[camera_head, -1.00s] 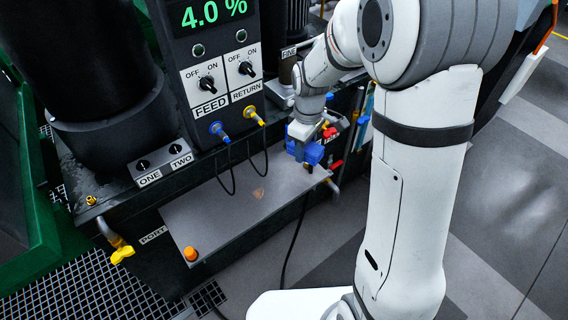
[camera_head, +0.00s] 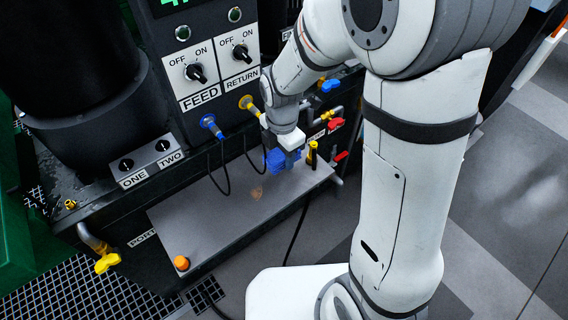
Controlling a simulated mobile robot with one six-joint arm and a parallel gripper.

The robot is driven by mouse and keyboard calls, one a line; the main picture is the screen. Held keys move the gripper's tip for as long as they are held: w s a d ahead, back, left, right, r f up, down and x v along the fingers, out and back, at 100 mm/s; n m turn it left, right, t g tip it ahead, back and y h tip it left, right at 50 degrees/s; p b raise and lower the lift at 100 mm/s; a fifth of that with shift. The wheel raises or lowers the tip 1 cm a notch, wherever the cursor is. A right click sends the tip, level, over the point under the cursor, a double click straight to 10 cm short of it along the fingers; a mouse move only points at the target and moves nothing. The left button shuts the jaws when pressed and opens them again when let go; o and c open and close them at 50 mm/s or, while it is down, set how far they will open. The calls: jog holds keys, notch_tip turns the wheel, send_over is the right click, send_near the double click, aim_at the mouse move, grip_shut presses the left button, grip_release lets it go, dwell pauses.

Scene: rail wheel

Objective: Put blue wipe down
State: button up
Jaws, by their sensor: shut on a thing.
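The blue wipe (camera_head: 281,160) is a crumpled blue cloth at the end of my arm. My gripper (camera_head: 284,152) is shut on it, over the right back part of the grey shelf (camera_head: 215,218). The wipe hides most of the fingers. I cannot tell whether the wipe touches the shelf or hangs just above it. A small brown stain (camera_head: 256,194) shows on the shelf, in front and left of the wipe.
A yellow-and-black tool (camera_head: 312,155) stands at the shelf's right end, near red-handled valves (camera_head: 335,124). Black hoses hang from the blue (camera_head: 209,122) and yellow (camera_head: 248,103) fittings behind. An orange knob (camera_head: 181,263) sits at the front left corner. The shelf's middle is bare.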

aim_at(282, 163)
notch_tip(282, 163, down, 4)
jog(key=shift+f+b, duration=0.1)
jog(key=shift+b, duration=0.4)
